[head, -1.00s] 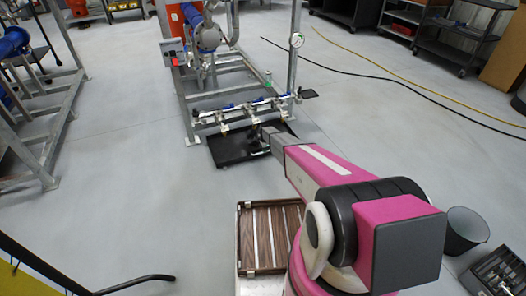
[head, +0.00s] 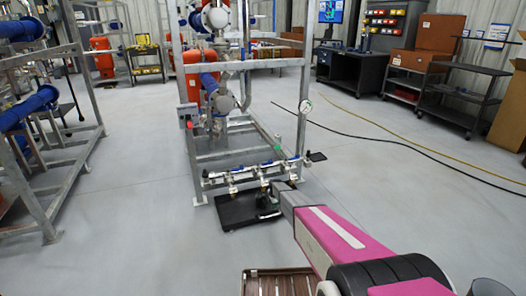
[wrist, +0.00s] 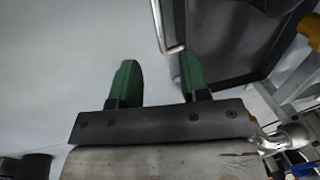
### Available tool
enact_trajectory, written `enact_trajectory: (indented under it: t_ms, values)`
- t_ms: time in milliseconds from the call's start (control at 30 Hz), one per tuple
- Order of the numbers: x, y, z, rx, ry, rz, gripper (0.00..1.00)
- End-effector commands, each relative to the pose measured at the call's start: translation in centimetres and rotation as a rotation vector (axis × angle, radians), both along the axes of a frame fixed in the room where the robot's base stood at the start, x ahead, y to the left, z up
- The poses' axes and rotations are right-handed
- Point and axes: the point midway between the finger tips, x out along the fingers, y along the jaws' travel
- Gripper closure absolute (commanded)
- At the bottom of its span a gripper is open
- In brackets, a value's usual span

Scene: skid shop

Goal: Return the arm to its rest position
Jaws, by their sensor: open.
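My arm (head: 345,238), pink and grey, reaches forward from the lower right toward the foot of the grey pipe skid. My gripper (head: 268,204) is small and dark in the head view, over the black drip tray (head: 236,211) and just below the valve manifold (head: 262,172). In the wrist view my gripper (wrist: 158,75) has two green fingers standing wide apart with nothing between them. A bent thin metal rod (wrist: 166,42) shows just past the fingertips; I cannot tell whether it touches them. A dark tray surface (wrist: 225,40) lies beyond the right finger.
A metal fitting (wrist: 285,137) is close to the gripper's right side. The skid frame (head: 186,130) stands around the manifold. A slatted brown tray (head: 275,284) is below my arm. A black hose (head: 400,147) crosses the floor at right. Open floor lies left of the drip tray.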

Motion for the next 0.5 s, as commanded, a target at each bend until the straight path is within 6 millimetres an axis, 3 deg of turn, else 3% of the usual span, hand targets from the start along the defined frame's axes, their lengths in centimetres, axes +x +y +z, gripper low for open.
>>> enact_trajectory:
  t_ms: [167,500]
  values:
    - [-6.3,-1.5,5.8,-0.03,0.01,0.137,0.58]
    - [-23.7,-5.0,19.8,-0.112,0.053,0.591,0.58]
